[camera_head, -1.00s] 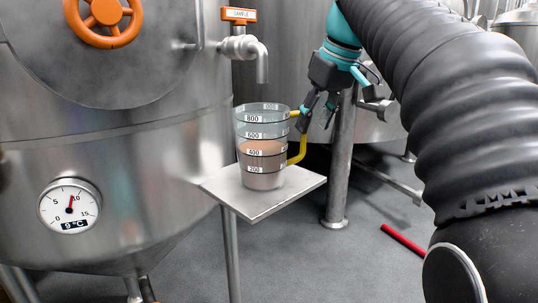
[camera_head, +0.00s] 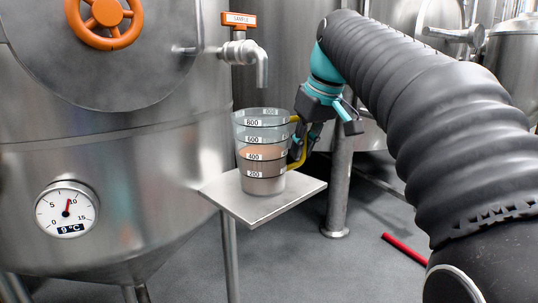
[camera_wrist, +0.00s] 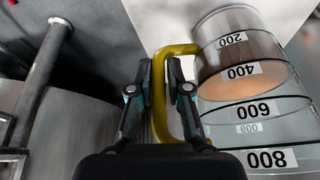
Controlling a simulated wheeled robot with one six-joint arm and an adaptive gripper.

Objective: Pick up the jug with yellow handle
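The jug (camera_head: 262,160), clear with black-edged measuring bands and a pinkish-brown liquid in its lower part, stands upright on a small metal shelf (camera_head: 240,200). Its yellow handle (camera_head: 298,150) points right. In the wrist view the jug (camera_wrist: 245,80) is at the right, and its handle (camera_wrist: 159,105) runs between my two fingers. My gripper (camera_wrist: 160,64) is open, with one finger on each side of the handle's upright bar and small gaps showing. In the head view my gripper (camera_head: 305,138) is beside the jug, its fingers partly hidden behind the handle.
A sample tap (camera_head: 258,65) with an orange tag hangs above the jug. A large steel tank (camera_head: 120,170) with a dial gauge (camera_head: 67,208) stands at the left. A steel leg (camera_head: 340,185) is behind my gripper. A red bar (camera_head: 404,248) lies on the floor.

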